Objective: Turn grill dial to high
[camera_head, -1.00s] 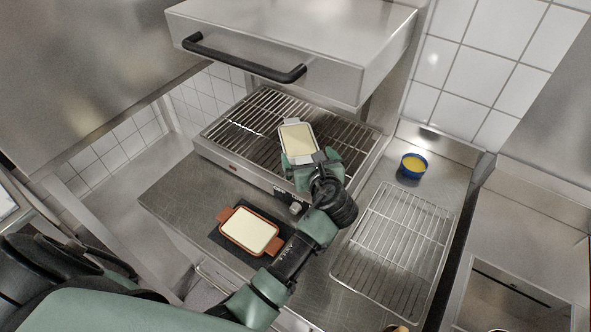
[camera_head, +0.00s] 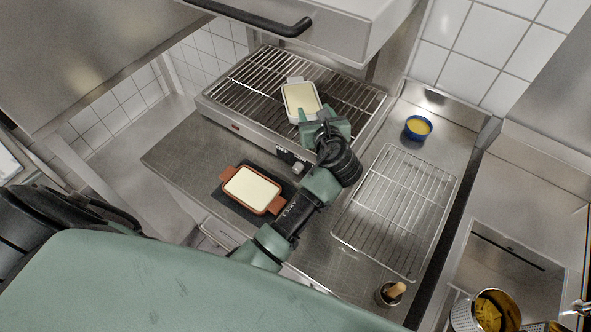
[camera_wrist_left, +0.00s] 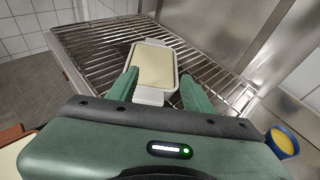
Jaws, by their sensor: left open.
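The grill (camera_head: 240,130) is a steel unit with a wire rack and a raised hood above it. Its dial (camera_head: 298,167) is a small knob on the front panel beside dark markings, just left of my left wrist; its setting is too small to read. My left gripper (camera_head: 320,122) is over the front of the rack, at the near end of a white dish (camera_head: 301,101) with pale yellow filling. In the left wrist view its open fingers (camera_wrist_left: 155,90) stand either side of the dish's near handle, and the dish (camera_wrist_left: 153,66) rests on the rack. My right gripper is not seen.
An orange-brown dish (camera_head: 251,189) sits on a dark slate on the counter. A wire cooling rack (camera_head: 398,210) lies to the right, with a blue bowl (camera_head: 418,128) behind it. The hood handle (camera_head: 255,18) hangs above the grill. A small pot (camera_head: 391,293) stands at the front.

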